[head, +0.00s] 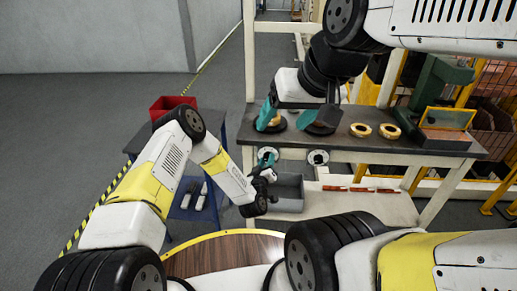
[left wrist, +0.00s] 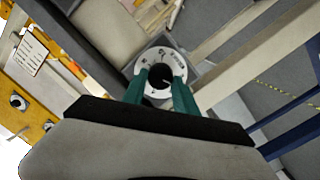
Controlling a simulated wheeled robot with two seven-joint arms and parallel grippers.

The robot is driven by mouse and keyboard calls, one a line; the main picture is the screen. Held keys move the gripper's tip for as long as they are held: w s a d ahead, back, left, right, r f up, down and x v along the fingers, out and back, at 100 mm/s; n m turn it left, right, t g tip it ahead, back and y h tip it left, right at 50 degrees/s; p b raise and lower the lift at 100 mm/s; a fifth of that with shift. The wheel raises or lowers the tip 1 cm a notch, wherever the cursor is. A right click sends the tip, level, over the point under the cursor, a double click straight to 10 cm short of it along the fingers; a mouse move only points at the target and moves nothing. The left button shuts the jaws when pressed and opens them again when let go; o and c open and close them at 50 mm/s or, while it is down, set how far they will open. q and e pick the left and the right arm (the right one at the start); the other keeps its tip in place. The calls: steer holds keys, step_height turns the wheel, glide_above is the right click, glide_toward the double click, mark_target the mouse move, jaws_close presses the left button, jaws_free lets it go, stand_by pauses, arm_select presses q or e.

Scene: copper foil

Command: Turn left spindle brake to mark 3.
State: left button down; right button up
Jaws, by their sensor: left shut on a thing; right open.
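The left spindle brake is a white round dial (left wrist: 177,62) with dark marks and a black knob (left wrist: 160,78), seen in the left wrist view. My left gripper (left wrist: 158,82) is shut on the knob, one teal finger on each side. The marks are too small to read. In the head view my left gripper (head: 266,158) is at the bench's front edge and mostly covers this dial. A second dial (head: 318,157) is to its right, untouched. My right gripper (head: 296,116) is open above the bench top, its teal fingers spread over the dark round spindle area.
Two copper-coloured rings (head: 375,130) lie on the bench (head: 425,151), left of a green machine (head: 440,85). A grey bin (head: 289,190) and reddish bars (head: 360,189) are on the lower shelf. A red bin (head: 172,105) stands on a blue-framed table at left.

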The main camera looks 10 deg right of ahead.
arm_select(q)
steer(key=m, duration=0.3)
steer(key=m+y, duration=0.1)
steer(key=m, duration=0.6)
steer(key=shift+s+d+r+m+y, duration=0.1)
steer(key=shift+d+r+m+y, duration=0.05)
steer(key=shift+d+m+y, duration=0.15)
stand_by(0.4)
steer(key=c, duration=1)
jaws_free()
steer(key=shift+o, duration=0.2)
steer(key=v, duration=0.7)
steer(key=shift+s, duration=0.4)
